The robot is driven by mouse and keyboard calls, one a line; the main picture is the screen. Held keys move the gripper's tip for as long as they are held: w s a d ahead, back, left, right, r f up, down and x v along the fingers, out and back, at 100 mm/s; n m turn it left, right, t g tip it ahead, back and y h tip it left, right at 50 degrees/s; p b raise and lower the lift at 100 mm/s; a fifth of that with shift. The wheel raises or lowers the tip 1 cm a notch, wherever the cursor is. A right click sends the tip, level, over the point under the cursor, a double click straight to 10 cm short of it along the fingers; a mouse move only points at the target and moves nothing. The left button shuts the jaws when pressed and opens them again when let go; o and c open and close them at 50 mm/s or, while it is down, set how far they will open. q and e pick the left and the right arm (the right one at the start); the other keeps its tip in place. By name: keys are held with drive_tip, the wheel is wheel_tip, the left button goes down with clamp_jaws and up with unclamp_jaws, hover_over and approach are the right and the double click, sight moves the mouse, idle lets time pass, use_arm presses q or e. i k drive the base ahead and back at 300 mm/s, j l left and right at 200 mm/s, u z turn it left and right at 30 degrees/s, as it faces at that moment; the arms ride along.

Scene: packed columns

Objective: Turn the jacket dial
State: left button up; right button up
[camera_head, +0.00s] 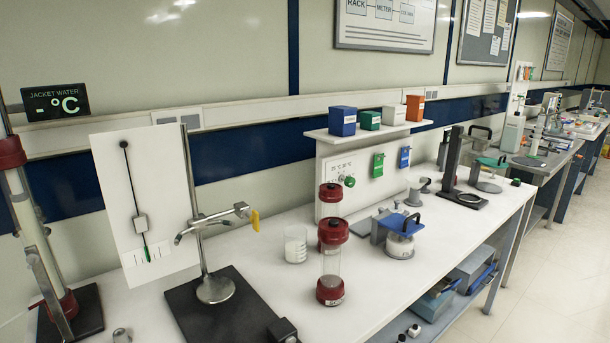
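A black display (55,101) at the left reads "JACKET WATER" with a dash and °C, no number. A small green round knob (349,182) sits on a white panel (338,176) with small markings, below the wall shelf; I cannot tell whether it is the jacket dial. A glass column with red end caps (37,235) stands at the left edge on a dark base. Neither of my grippers is in the head view.
A stand with a clamp (214,286) and a white card (143,200) stand at the left of the white bench (390,296). The bench's front middle is clear.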

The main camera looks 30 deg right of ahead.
sight(349, 182)
drive_tip(key=l+u, duration=0.15)
drive_tip(key=l, duration=0.35)
drive_tip(key=l+u, duration=0.15)
drive_tip(key=l, duration=0.35)
drive_tip(key=k+l+u, duration=0.15)
drive_tip(key=l, duration=0.3)
drive_tip(key=l+u, duration=0.15)
drive_tip(key=l, duration=0.35)
drive_tip(key=k+l+u, duration=0.15)
drive_tip(key=l, duration=0.3)
